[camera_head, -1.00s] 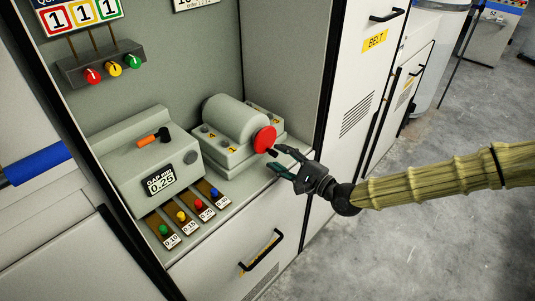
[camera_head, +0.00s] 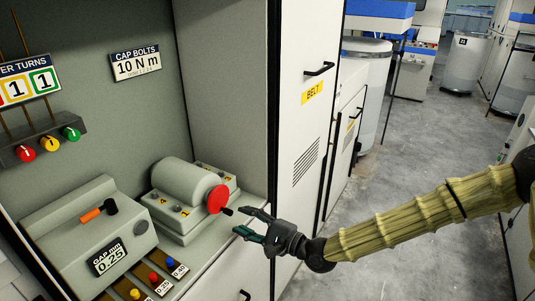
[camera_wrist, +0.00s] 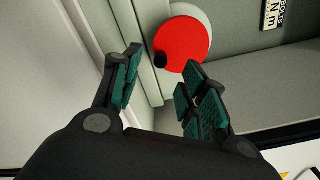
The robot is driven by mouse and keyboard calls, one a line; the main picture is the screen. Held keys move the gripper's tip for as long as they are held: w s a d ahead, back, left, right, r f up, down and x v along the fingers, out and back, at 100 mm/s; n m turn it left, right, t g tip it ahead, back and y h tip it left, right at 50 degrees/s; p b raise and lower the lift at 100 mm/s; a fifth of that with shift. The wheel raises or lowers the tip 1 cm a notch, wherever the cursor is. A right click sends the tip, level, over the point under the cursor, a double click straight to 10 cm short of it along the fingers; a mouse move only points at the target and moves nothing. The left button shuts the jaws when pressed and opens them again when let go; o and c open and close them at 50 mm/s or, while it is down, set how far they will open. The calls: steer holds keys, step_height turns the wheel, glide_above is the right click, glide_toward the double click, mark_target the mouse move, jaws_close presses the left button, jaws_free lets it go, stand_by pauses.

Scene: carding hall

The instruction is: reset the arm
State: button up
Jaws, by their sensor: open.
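My gripper (camera_head: 244,221) is open and empty at the end of my yellowish, ribbed arm. Its dark fingers with green pads point left, towards a red disc (camera_head: 218,199) with a small black knob (camera_head: 228,211). The disc is on the end of a rounded grey housing (camera_head: 188,188). In the wrist view the red disc (camera_wrist: 184,45) and black knob (camera_wrist: 160,60) show beyond the spread fingers (camera_wrist: 158,88). The gripper appears close to the knob but not holding it.
A grey box with an orange-handled lever (camera_head: 92,214) and a gap display (camera_head: 108,257) stands left on the shelf. Coloured knobs are in front. White cabinet doors (camera_head: 310,130) stand behind the gripper. Open grey floor (camera_head: 410,165) lies to the right, with drums at the back.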

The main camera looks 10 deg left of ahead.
steer(key=s+d+f+n+g+h, duration=0.1)
steer(key=s+d+f+h, duration=0.2)
steer(key=s+d+f, duration=0.45)
steer(key=s+d+f+n+g+h, duration=0.1)
steer(key=s+d+f+n+h, duration=0.2)
steer(key=f, duration=0.7)
steer(key=s+d+f+g+h, duration=0.1)
steer(key=s+d+f+h, duration=0.25)
steer(key=s+f, duration=0.45)
steer(key=s+d+f+n+g+h, duration=0.1)
steer(key=s+d+f+n+h, duration=0.1)
steer(key=s+d, duration=0.3)
steer(key=s+d+f+n+g+h, duration=0.1)
steer(key=s+d, duration=0.4)
steer(key=d, duration=0.8)
steer(key=s+d+f+n+g+h, duration=0.1)
steer(key=s+d+f+n+h, duration=0.2)
steer(key=d, duration=0.5)
steer(key=shift+s+d+f+h, duration=0.4)
steer(key=shift+s+f+h, duration=0.35)
steer(key=shift+s, duration=0.45)
